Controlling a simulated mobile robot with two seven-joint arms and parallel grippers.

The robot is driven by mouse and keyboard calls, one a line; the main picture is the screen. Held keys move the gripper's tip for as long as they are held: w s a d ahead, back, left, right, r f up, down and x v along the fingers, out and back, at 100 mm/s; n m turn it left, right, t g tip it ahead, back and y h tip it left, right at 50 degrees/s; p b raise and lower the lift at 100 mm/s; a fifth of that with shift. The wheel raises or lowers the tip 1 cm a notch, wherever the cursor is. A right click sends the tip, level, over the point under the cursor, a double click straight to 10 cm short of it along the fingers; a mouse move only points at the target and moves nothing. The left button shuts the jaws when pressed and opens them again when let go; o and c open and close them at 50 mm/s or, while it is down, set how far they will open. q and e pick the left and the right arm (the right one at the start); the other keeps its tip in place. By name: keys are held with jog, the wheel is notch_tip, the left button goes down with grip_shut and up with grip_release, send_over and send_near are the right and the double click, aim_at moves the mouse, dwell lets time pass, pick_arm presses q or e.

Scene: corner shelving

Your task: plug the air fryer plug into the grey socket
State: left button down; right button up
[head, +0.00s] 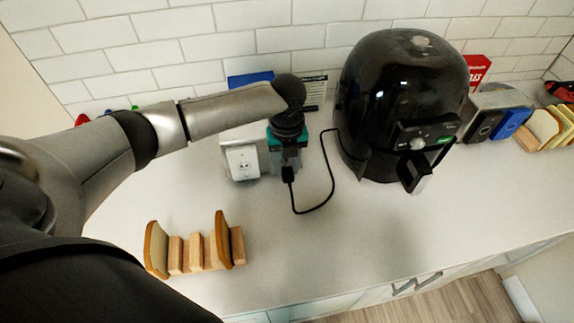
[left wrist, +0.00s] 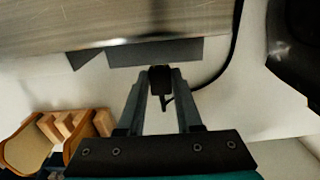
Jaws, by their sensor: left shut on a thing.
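The black air fryer (head: 403,95) stands on the counter near the wall. Its black cord (head: 331,182) loops over the counter to the plug (head: 288,174). My left gripper (head: 287,164) points down and is shut on the plug, also seen in the left wrist view (left wrist: 160,80). A white socket box (head: 242,161) stands just left of the gripper. A brushed grey metal box (left wrist: 80,25) fills the top of the left wrist view, with the plug close to its edge; it may be the grey socket. My gripper mostly hides that spot in the head view. Contact cannot be told.
A wooden rack (head: 196,252) with bread slices stands at the front left. A metal toaster-like box (head: 495,108) and more bread (head: 548,128) stand right of the fryer. A blue item (head: 250,79) lies behind my gripper. The front middle counter is clear.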

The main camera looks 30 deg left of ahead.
pick_arm(q)
jog(key=shift+p, duration=0.95)
dwell(1.2)
jog(key=shift+w+a+b, duration=0.8)
jog(key=shift+w, duration=0.3)
dwell(0.6)
jog(key=c, duration=0.5)
grip_release()
notch_tip(320, 180, up, 15)
jog(key=shift+r, duration=0.15)
dwell(0.4)
